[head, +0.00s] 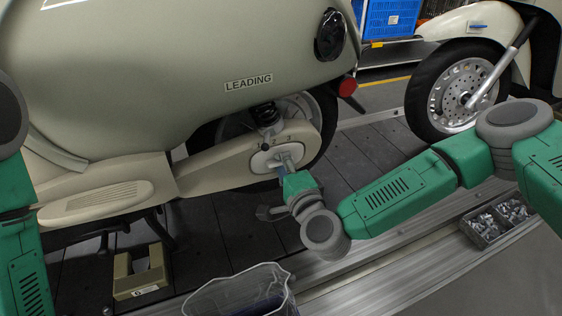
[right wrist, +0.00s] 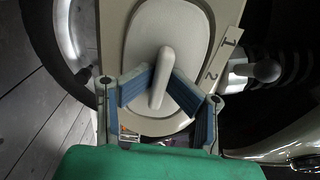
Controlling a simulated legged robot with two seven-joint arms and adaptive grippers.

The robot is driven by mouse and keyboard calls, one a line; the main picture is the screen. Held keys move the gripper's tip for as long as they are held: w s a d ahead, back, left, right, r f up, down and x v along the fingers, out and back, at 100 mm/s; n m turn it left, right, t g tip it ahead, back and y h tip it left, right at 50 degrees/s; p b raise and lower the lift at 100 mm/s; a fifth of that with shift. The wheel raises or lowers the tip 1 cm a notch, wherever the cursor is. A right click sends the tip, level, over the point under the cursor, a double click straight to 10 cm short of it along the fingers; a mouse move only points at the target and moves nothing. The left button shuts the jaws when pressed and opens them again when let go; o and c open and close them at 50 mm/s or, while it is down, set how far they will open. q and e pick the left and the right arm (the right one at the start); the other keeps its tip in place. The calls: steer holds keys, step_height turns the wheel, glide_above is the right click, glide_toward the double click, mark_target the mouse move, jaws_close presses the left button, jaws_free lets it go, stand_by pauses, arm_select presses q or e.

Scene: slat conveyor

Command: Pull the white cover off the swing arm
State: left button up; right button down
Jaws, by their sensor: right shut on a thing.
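The white cover (head: 263,161) is an oval plate on the side of the cream swing arm (head: 218,166) of a scooter. It lies against the arm, and a raised handle (right wrist: 161,72) stands out from its middle. My right gripper (right wrist: 163,84) is shut on this handle, with a blue-padded finger on either side. In the head view the right gripper (head: 286,171) reaches the cover from the lower right, and its wrist hides part of the fingers. My left arm shows at the left edge, but its gripper is out of view.
A clear plastic bin (head: 205,299) stands at the bottom front. A beige holder (head: 127,284) sits on the dark slats at lower left. A black tray of metal parts (head: 484,232) lies at right. Another scooter's wheel (head: 431,105) stands behind my right arm. A shock absorber (head: 267,115) is above the cover.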

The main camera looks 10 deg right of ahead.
steer(key=shift+d+r, duration=0.1)
steer(key=shift+s, duration=0.2)
steer(key=shift+s, duration=0.15)
steer(key=shift+s+f+p, duration=0.25)
steer(key=shift+p, duration=0.05)
steer(key=shift+s+d, duration=0.2)
steer(key=shift+s, duration=0.25)
steer(key=shift+s, duration=0.1)
